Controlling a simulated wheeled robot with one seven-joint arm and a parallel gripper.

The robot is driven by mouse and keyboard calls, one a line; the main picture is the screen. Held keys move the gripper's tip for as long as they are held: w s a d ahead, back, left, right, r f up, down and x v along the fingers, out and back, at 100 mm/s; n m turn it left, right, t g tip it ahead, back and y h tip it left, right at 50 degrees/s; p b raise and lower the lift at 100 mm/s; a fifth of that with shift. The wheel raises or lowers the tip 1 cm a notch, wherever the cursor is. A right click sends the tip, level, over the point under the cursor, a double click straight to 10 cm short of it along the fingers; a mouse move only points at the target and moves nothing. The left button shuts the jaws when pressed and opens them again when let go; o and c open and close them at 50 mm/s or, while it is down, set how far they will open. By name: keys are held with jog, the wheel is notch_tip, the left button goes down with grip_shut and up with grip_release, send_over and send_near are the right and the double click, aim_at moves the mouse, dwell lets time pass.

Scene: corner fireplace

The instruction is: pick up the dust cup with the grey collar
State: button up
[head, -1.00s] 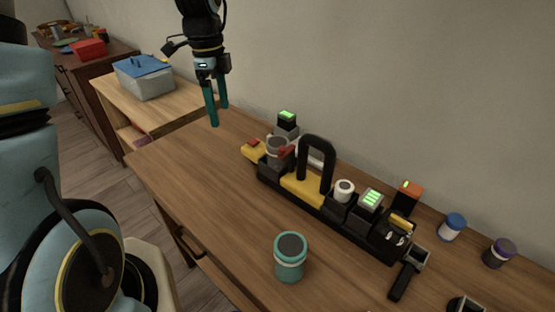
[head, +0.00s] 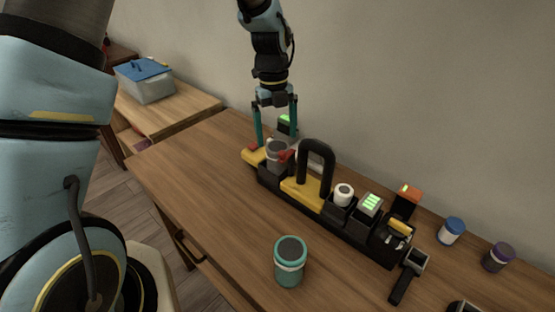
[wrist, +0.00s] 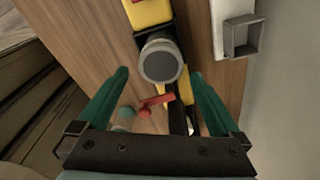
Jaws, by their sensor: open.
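The dust cup with the grey collar (head: 277,158) appears to be the grey round cup standing in the left end of a black caddy (head: 325,208). In the wrist view, the round dark grey top with a lighter grey rim (wrist: 161,60) lies between the fingertips. My gripper (head: 276,140) is open and points down over this cup, one finger on each side. Its teal fingers (wrist: 159,75) look apart from the cup, and nothing is held. A red part (head: 287,154) sits beside the cup.
A tall black handle (head: 318,148) rises close right of the cup. A green-lit block (head: 287,121) stands just behind. A teal cup with a pale collar (head: 290,262), a blue-topped cup (head: 452,230) and a purple-topped cup (head: 498,257) stand apart. The front left tabletop is clear.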

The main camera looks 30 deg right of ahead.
aim_at(277, 146)
jog(key=shift+s+f+p, duration=0.15)
jog(key=shift+f+p, duration=0.85)
jog(key=shift+f, duration=1.45)
jog(key=shift+c, duration=0.2)
jog(key=c, duration=1.3)
jog(key=shift+o, duration=0.2)
jog(key=shift+r, duration=0.1)
